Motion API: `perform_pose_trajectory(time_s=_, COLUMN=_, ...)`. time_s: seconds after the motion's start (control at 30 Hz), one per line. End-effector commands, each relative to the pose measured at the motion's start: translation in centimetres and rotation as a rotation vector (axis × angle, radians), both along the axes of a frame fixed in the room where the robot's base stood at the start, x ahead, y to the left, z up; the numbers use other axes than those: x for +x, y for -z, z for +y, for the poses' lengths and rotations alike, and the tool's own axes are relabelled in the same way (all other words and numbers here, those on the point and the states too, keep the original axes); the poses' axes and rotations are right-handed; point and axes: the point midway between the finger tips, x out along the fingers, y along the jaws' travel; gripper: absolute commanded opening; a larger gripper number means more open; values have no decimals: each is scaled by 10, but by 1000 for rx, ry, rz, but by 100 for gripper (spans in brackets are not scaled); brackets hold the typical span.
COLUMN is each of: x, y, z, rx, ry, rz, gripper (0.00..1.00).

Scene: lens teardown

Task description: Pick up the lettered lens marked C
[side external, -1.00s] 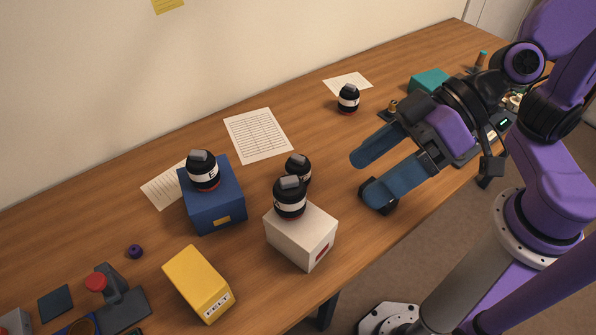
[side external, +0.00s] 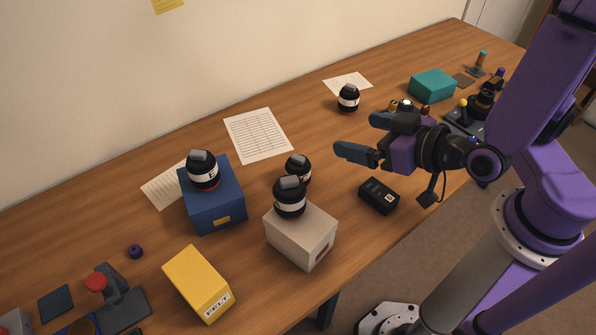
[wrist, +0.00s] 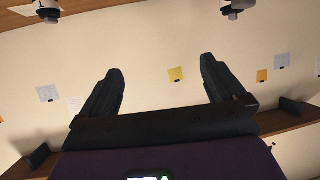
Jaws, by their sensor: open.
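Several black lenses with white lettered bands are on the table. One lens (side external: 203,171) stands on the blue box (side external: 216,205) and seems to read E. Another lens (side external: 290,198) stands on the white box (side external: 300,238); its letter is unclear. A third lens (side external: 298,168) stands behind that one, partly hidden. A fourth lens (side external: 348,98) stands near the back; its letter is too small to read. I cannot tell which is C. My gripper (side external: 358,137) is open and empty above the table, right of the third lens. It also shows open in the wrist view (wrist: 160,68).
A black box (side external: 379,196) lies below my gripper near the front edge. A yellow box (side external: 198,284) is at the front left, a teal box (side external: 432,85) at the back right. Papers (side external: 258,135) lie along the wall. Two lenses show at the top of the wrist view.

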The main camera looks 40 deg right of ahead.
Motion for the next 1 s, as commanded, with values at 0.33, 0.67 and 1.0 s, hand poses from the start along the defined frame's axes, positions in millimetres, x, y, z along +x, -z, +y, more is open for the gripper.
perform_pose_trajectory(time_s=0.33, x=0, y=87, z=0, rx=-15, ry=-7, rz=0, gripper=97)
perform_pose_trajectory(time_s=0.67, x=0, y=135, z=1, rx=-3, ry=-5, rz=-1, gripper=97)
perform_pose_trajectory(time_s=1.0, x=14, y=144, z=3, rx=0, ry=0, rz=-1, gripper=97)
